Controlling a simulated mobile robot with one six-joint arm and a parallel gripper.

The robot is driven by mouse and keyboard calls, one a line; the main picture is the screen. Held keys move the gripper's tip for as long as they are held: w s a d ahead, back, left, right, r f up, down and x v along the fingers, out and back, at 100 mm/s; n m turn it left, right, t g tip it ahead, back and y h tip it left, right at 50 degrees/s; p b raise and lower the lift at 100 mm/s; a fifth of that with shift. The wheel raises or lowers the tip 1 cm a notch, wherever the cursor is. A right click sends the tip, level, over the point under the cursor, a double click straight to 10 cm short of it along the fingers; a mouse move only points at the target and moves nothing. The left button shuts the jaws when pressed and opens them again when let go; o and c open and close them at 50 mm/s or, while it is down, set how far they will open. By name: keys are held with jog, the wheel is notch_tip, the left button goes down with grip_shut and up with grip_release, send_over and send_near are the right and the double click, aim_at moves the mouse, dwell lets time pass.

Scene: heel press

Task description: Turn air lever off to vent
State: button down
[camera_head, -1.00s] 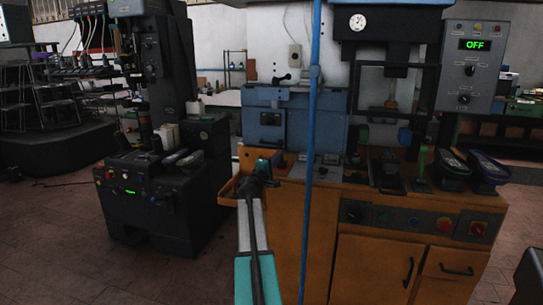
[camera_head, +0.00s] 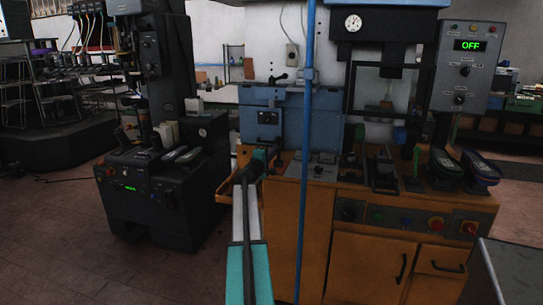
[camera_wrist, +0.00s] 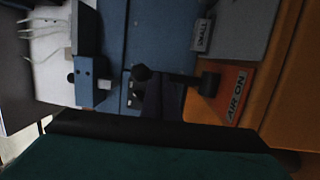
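The air lever (camera_wrist: 178,78) is a black bar with a round knob at one end and a thick pivot at the other. In the wrist view it lies across the picture, beside an orange-red label (camera_wrist: 236,92) reading "AIR ON". My gripper (camera_head: 262,158) is at the left front of the orange cabinet and covers that spot in the head view, where I cannot make out the lever.
The orange cabinet (camera_head: 372,262) carries a blue machine (camera_head: 300,118) and a press with a control box (camera_head: 466,68) showing "OFF". A blue vertical pole (camera_head: 306,200) stands right of my arm. A dark machine (camera_head: 150,200) stands to the left, with floor between.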

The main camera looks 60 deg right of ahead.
jog(key=shift+d+r, duration=0.1)
jog(key=shift+d, duration=0.05)
dwell(0.4)
jog(key=shift+a+b, duration=0.55)
jog(key=shift+a, duration=0.65)
jog(key=a+b, duration=0.1)
jog(key=a, duration=1)
jog(key=shift+w+a+r, duration=0.15)
jog(key=shift+w+a, duration=0.1)
jog(key=shift+a, duration=0.05)
